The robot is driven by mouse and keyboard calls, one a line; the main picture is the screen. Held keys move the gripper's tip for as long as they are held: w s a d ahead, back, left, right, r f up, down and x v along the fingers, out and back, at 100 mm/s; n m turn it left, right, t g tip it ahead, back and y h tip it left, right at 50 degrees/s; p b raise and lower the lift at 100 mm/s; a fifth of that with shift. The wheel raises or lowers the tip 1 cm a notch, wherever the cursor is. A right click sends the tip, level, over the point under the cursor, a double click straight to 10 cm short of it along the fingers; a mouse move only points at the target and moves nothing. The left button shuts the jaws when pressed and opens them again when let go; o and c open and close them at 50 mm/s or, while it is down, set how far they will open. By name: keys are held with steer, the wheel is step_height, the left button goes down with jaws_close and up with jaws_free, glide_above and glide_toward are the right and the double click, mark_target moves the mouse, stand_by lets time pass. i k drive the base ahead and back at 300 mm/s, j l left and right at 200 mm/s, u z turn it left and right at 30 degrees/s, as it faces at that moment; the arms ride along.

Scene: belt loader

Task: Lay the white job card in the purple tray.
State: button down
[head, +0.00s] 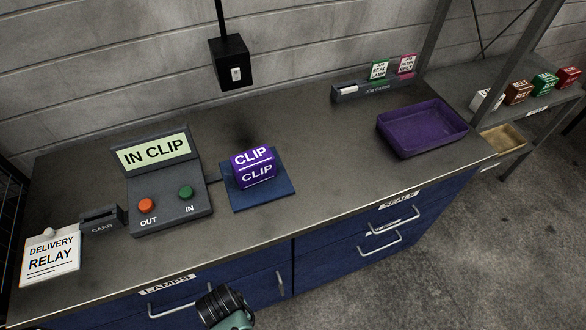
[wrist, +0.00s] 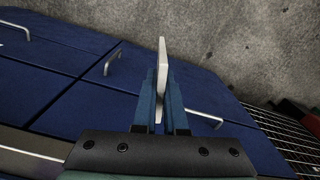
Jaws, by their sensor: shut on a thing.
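The purple tray (head: 447,148) sits on the right end of the grey workbench and looks empty. My gripper (wrist: 161,95) shows in the wrist view, with its two blue fingers shut on a thin white card (wrist: 162,58). I see the card almost edge-on, so any print on it is hidden. It sticks out past the fingertips, with blue drawers and concrete floor behind it. In the head view only part of my arm shows at the bottom edge; the fingers and held card are out of that view.
A purple CLIP block (head: 253,168) sits on a blue pad, beside a button console (head: 165,185). A shelf (head: 530,108) with coloured boxes stands at right. Bench between pad and tray is clear.

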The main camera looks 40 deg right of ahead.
mark_target(419, 131)
steer(key=k+l, duration=0.1)
steer(key=l, duration=1.2)
steer(key=k+l, duration=0.15)
steer(key=l, duration=0.45)
